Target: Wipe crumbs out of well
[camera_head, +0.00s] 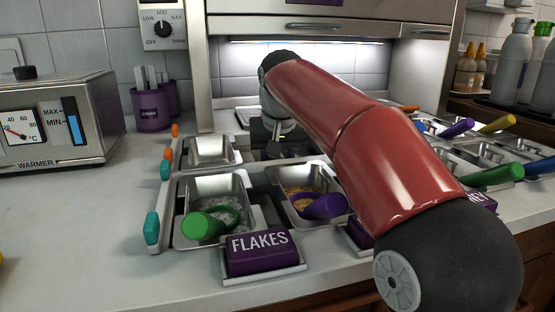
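My gripper (277,138) points down over the back middle of the topping rail, largely hidden by my red arm. Its fingertips are too small and dark to tell apart, and dark shapes lie just beneath it. An empty-looking metal pan (209,152) is at the back left of the rail. In front of it a pan (183,207) holds pale bits and a green scoop (203,226). To the right a pan (289,214) holds golden crumbs or flakes (298,190) and a purple scoop (323,207). I cannot make out crumbs in a bare well, or a wiping tool.
A purple FLAKES sign (259,252) stands in front of the pans. A warmer (55,122) and purple utensil cups (152,110) are at the left. The left counter (75,220) is mostly clear.

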